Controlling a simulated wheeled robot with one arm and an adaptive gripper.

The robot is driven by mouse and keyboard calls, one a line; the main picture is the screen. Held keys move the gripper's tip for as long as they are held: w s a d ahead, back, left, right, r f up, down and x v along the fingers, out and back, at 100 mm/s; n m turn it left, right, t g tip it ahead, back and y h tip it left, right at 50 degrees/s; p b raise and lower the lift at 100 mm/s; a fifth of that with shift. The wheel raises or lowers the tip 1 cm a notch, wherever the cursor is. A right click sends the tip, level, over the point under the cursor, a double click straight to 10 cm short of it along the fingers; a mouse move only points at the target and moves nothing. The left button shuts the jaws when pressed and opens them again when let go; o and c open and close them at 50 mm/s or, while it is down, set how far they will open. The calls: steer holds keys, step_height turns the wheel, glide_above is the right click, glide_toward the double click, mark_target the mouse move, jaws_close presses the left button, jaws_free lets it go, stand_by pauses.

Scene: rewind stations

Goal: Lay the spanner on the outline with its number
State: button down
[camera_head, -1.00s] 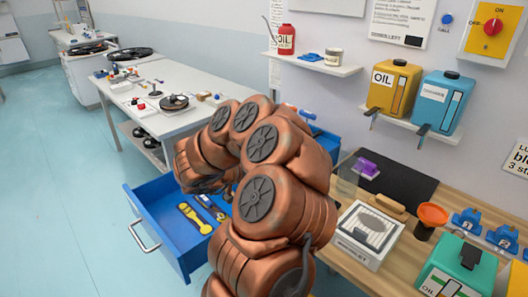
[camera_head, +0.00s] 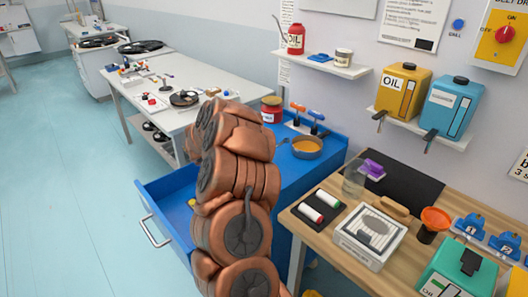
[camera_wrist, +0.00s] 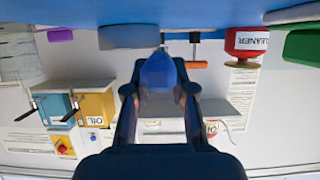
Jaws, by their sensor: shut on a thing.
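My gripper (camera_wrist: 158,92) is shut on a blue thing (camera_wrist: 158,72) in the wrist view. It is seen nearly end-on, so I cannot tell its full shape or read a number on it. In the head view my arm hides the gripper and what it holds. The blue drawer (camera_head: 163,212) stands open, and its inside is mostly behind my arm. A small yellow bit (camera_head: 191,203) shows inside it.
The blue cabinet top bears a pan (camera_head: 307,147) and a red jar (camera_head: 271,109). The wooden bench (camera_head: 332,246) at right holds two rollers, a white boxed device (camera_head: 370,236), an orange funnel (camera_head: 435,217) and a green container (camera_head: 458,270). Floor at left is clear.

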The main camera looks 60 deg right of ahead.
steer(key=shift+w+d, duration=0.6)
steer(key=shift+d, duration=0.05)
steer(key=shift+f+p, duration=0.65)
steer(key=shift+f, duration=1.15)
steer(key=shift+f, duration=0.1)
steer(key=c, duration=1)
jaws_free()
steer(key=b+v, duration=0.3)
steer(key=v, duration=0.9)
steer(key=shift+s, duration=0.1)
